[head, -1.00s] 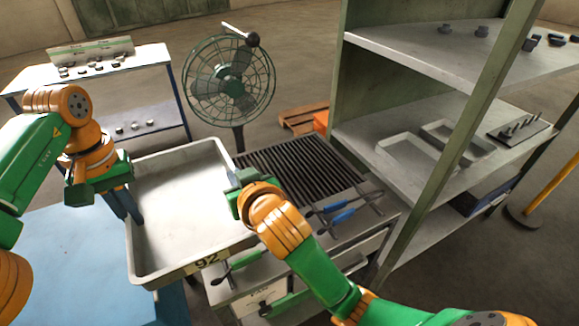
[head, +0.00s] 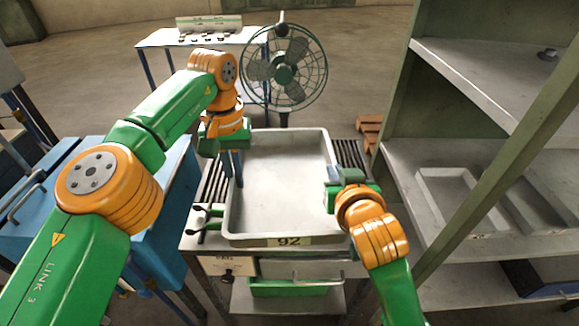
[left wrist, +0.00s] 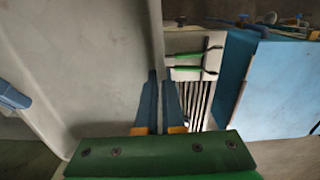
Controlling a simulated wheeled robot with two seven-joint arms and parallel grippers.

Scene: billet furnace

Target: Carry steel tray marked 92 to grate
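The steel tray marked 92 (head: 285,190) is grey, shallow and empty, with its number label at the near side. It lies level over the black-barred grate (head: 215,185), whose bars show at both sides of it. I cannot tell whether the tray touches the bars. My left gripper (head: 235,178) is shut on the tray's left wall; in the left wrist view its blue fingers (left wrist: 160,105) are close together at the wall. My right gripper (head: 333,177) is at the right wall and seems shut on it, its fingertips partly hidden.
A green fan (head: 284,68) stands behind the grate. A shelf unit (head: 480,170) with a green post is close on the right. A blue bench (head: 175,200) is at the left. A white table (head: 205,38) stands far back.

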